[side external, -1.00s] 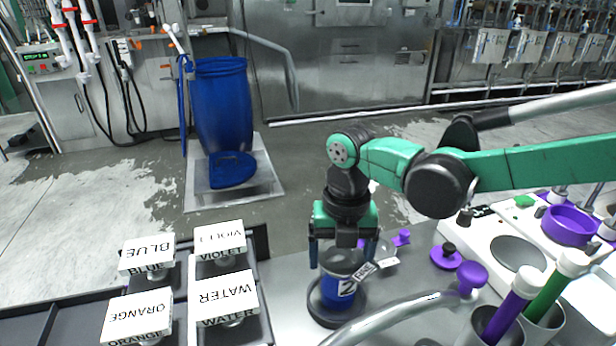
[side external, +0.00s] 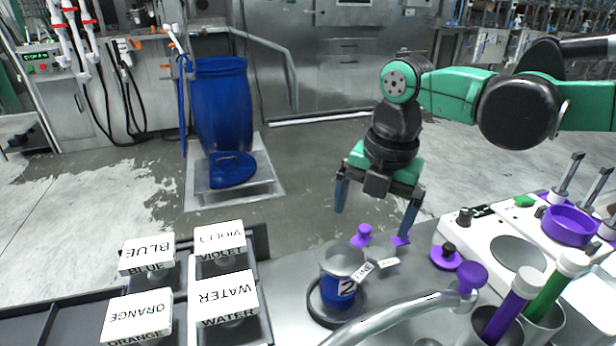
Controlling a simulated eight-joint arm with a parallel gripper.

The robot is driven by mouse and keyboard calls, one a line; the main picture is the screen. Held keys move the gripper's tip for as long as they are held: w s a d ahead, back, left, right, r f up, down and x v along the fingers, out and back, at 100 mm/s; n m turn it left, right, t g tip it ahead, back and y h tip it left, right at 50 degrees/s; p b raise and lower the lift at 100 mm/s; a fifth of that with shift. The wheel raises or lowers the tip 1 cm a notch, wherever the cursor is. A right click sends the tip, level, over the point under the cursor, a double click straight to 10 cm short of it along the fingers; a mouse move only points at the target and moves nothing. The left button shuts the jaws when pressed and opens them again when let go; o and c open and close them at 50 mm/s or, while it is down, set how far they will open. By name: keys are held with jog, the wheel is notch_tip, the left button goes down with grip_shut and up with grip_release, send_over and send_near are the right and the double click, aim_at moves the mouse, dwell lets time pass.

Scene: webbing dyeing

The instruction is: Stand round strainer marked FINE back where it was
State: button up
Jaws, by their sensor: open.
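The round strainer marked FINE (side external: 344,258) is a grey metal cup with a white FINE tag (side external: 363,270) hanging at its right side. It sits upright in the top of a blue vessel marked 2 (side external: 338,289), which stands on a dark round base (side external: 327,314). My gripper (side external: 372,224) is open and empty, above and to the right of the strainer and clear of it. Its two blue fingers point down, spread wide. Behind the strainer, purple knobbed pieces (side external: 362,236) stand near a small white label (side external: 389,262) on the bench.
Blocks lettered BLUE (side external: 147,254), VIOLET (side external: 219,240), ORANGE (side external: 137,317) and WATER (side external: 228,297) stand at the left. A curved metal pipe (side external: 400,308) crosses the front. Tubes with purple (side external: 508,312) and green handles stand front right, near a purple bowl (side external: 568,225).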

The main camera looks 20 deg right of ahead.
jog(key=s+d+m+t, duration=0.3)
jog(key=d+m, duration=0.4)
jog(key=m, duration=0.6)
jog(key=s+d+f+m+t, duration=0.1)
jog(key=s+d+m+t, duration=0.2)
jog(key=d+m, duration=0.5)
jog(key=s+m, duration=0.1)
jog(key=m, duration=0.5)
jog(key=shift+s, duration=0.3)
jog(key=m+g, duration=0.3)
jog(key=g, duration=0.4)
send_over(341, 253)
jog(key=shift+d+f, duration=0.2)
jog(key=shift+d, duration=0.05)
jog(key=shift+a+f+m, duration=0.2)
jog(key=shift+a+m, duration=0.05)
jog(key=shift+m, duration=0.05)
jog(key=shift+f, duration=2.8)
